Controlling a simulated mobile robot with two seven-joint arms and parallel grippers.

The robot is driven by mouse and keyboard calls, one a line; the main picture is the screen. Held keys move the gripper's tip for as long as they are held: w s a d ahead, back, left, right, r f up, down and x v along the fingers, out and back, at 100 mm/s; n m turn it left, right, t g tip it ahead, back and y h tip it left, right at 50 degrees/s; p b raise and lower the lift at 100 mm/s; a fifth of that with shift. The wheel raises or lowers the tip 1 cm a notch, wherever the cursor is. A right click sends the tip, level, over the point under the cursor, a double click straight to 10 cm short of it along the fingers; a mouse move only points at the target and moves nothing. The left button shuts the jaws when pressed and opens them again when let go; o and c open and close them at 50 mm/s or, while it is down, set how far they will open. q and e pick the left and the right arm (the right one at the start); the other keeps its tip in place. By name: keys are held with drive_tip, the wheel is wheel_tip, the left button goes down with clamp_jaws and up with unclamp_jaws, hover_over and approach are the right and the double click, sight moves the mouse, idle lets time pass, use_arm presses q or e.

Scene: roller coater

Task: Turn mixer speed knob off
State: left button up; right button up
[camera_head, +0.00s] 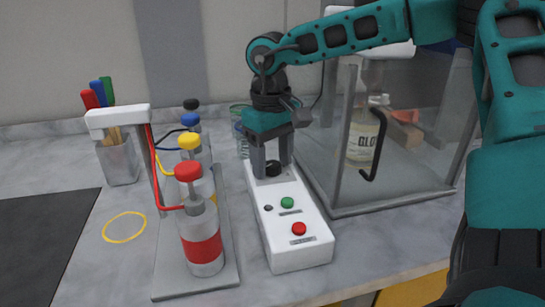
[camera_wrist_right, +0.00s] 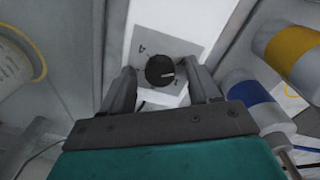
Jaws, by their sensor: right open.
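The mixer speed knob is a small black dial (camera_wrist_right: 160,71) with a pale pointer line, on a grey plate of the white control box. In the head view the knob (camera_head: 272,168) shows on the box's far part, between my right gripper's fingers. My right gripper (camera_head: 271,172) points down over it, fingers open on either side. In the wrist view the right gripper (camera_wrist_right: 160,84) has a finger left and right of the knob, with gaps to both. The control box (camera_head: 276,229) also carries a green and a red button. My left gripper is not in view.
Bottles with red, yellow, blue and black tops (camera_head: 203,240) stand on a rack left of the box. A clear enclosure (camera_head: 397,207) with a black handle stands to the right. A cup of markers (camera_head: 118,161) is at the far left. Counter in front of the enclosure is clear.

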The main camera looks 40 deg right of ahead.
sight(271, 165)
wheel_tip(271, 165, up, 13)
drive_tip(key=p, duration=0.2)
drive_tip(key=shift+a, duration=0.2)
idle(0.7)
